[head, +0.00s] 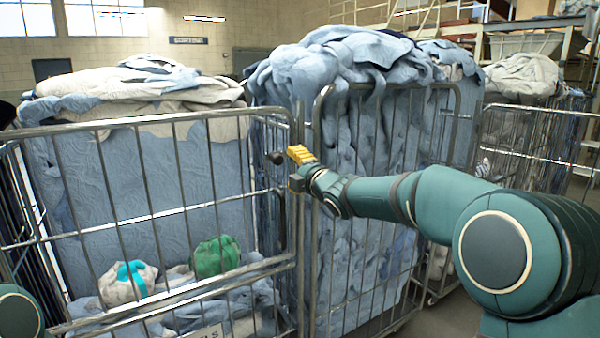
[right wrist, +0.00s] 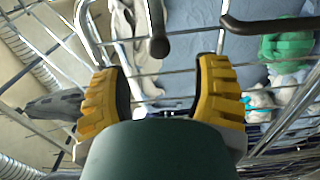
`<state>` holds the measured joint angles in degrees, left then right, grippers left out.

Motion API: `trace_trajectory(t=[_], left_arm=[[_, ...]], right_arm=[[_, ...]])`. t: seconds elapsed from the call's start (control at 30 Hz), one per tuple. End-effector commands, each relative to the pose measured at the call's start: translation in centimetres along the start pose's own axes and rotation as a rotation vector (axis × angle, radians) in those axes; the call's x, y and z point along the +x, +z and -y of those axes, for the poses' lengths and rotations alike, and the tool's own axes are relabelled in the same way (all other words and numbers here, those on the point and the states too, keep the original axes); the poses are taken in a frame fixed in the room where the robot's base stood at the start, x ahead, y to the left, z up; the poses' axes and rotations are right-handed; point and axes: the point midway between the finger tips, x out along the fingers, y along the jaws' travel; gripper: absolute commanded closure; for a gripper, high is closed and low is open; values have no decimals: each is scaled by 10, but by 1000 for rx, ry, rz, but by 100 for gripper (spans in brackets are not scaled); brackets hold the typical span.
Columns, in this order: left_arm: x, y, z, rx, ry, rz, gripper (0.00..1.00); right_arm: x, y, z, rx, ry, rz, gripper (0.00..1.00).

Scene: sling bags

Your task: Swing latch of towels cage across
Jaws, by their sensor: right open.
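The towels cage (head: 60,233) is a wire cage at the left with a label ending in "ELS" low on its front. A dark, round-ended latch handle (head: 275,158) shows at its right front edge. My right gripper (head: 300,155), with yellow fingers, is just right of this handle. In the right wrist view, the gripper (right wrist: 163,95) is open and empty. A dark rounded handle end (right wrist: 158,45) lies ahead of the gap between its fingers, and a second dark bar (right wrist: 270,25) lies further right. I cannot tell whether a finger touches the handle. My left gripper is out of view.
Inside the cage are a green bundle (head: 215,256) and a white bundle with a turquoise band (head: 128,284). A taller cage (head: 458,110) heaped with blue cloth stands close on the right. Another cage (head: 540,110) stands farther right. Little room shows between the first two cages.

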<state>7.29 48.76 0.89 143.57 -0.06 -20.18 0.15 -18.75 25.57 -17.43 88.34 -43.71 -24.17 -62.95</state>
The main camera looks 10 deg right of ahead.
Motion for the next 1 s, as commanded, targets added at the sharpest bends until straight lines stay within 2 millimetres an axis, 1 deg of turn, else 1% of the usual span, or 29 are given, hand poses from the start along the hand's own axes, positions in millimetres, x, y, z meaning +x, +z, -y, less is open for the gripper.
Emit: trace_trajectory(t=[0.03, 0.1, 0.23, 0.57, 0.67, 0.77, 0.87, 0.9, 0.97, 1.0], left_arm=[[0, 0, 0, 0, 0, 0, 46], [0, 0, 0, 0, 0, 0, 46], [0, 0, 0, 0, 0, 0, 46], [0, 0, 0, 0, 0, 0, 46], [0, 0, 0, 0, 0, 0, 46], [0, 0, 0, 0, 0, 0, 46], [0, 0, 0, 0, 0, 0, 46], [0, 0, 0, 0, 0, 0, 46], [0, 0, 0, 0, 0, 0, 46], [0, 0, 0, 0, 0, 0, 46]], right_arm=[[-7, 0, 0, 0, -1, 0, 38], [-14, 0, 0, 0, -1, 0, 38], [-22, 0, 0, -1, 0, 0, 38], [-24, 0, 0, -1, -1, 0, 38], [-24, 0, 7, 14, -11, 1, 38], [-23, -2, 35, 87, -58, 5, 38], [-25, -8, 88, 237, -148, 23, 38], [-28, -10, 116, 313, -193, 38, 38], [-34, -15, 156, 436, -262, 64, 38], [-40, -19, 183, 517, -308, 86, 38]])
